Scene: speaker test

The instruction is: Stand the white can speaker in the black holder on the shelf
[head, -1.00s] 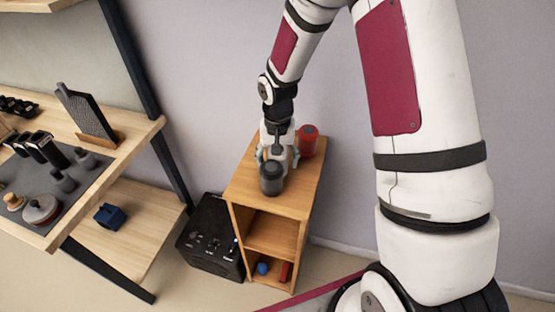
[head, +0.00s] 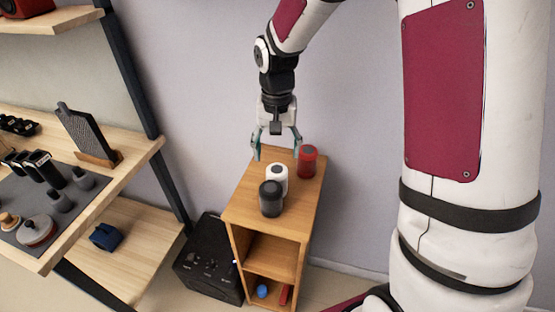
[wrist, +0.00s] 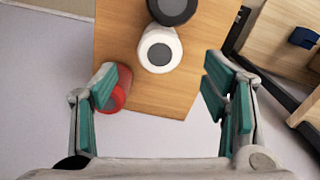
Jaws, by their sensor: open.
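The white can speaker (head: 278,174) stands upright on top of the small wooden cabinet (head: 246,205), between a dark grey can (head: 270,200) and a red can (head: 307,162). My gripper (head: 277,150) hangs above the cabinet top with its fingers spread and nothing between them. In the wrist view the white can (wrist: 160,49) shows ahead of the open fingers (wrist: 160,85), apart from them. On the shelf at left, small black pieces (head: 18,125) sit at the far edge; I cannot tell whether one is the black holder.
The shelf (head: 148,150) carries a dark grey panel in a wooden stand (head: 85,135) and a grey mat with several small items. A black box (head: 208,262) stands on the floor between shelf and cabinet. In the wrist view the red can (wrist: 115,95) lies close by the left finger.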

